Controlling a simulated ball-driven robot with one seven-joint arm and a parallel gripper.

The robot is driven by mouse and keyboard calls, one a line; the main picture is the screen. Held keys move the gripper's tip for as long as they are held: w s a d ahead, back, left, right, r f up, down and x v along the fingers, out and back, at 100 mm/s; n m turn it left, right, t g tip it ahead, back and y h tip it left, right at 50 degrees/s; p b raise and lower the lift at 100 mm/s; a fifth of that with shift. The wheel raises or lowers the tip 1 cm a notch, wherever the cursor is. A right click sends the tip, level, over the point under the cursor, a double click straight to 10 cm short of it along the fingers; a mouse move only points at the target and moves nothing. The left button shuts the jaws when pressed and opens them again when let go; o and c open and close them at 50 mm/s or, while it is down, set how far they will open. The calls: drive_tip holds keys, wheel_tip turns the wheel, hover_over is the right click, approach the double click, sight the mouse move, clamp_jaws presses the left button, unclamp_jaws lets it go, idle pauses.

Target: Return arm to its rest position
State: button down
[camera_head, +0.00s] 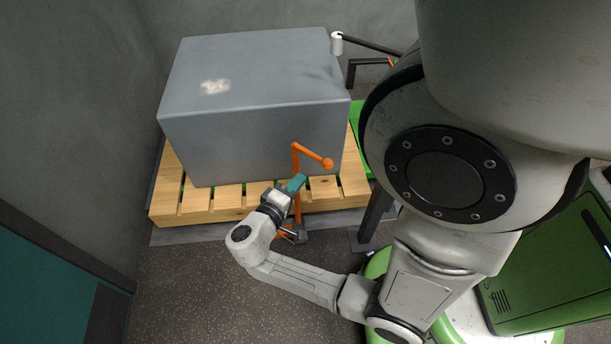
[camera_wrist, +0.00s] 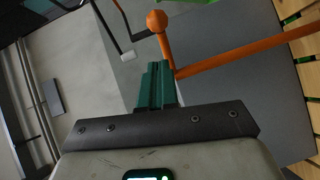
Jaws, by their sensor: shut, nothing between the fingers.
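My gripper (camera_head: 296,183) has teal fingers and is in front of the grey box, close to an orange bent bar (camera_head: 296,160) that ends in a round knob (camera_head: 328,163). In the wrist view my gripper (camera_wrist: 156,72) is shut, with its fingers together and nothing between them. The orange knob (camera_wrist: 157,21) shows just beyond the fingertips, and the orange bar (camera_wrist: 245,54) runs off to the right. I cannot tell whether the fingers touch the bar. My arm reaches out low, bent at the elbow.
A large grey box (camera_head: 240,105) sits on a wooden pallet (camera_head: 222,203). A dark rail with a white end (camera_head: 336,43) stands behind it at right. A grey wall (camera_head: 75,110) and teal panel (camera_head: 40,285) are at left. Dark floor (camera_head: 185,285) is clear in front of the pallet.

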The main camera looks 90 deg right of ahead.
drive_tip(key=v, duration=0.6)
drive_tip(key=shift+a+r, duration=0.1)
drive_tip(key=w+a+r+n+t+y+p, duration=0.2)
drive_tip(key=a+r+n+t+y+p, duration=0.2)
drive_tip(key=a, duration=0.4)
drive_tip(key=w+a+r+n+t+y+p, duration=0.3)
drive_tip(key=a+r+n+t+y+p, duration=0.1)
drive_tip(key=a+r+t+y+p, duration=0.2)
drive_tip(key=a+y+p, duration=0.1)
drive_tip(key=a+y, duration=0.1)
drive_tip(key=y, duration=0.1)
drive_tip(key=shift+w+y, duration=0.3)
drive_tip(key=shift+w, duration=0.05)
idle(0.8)
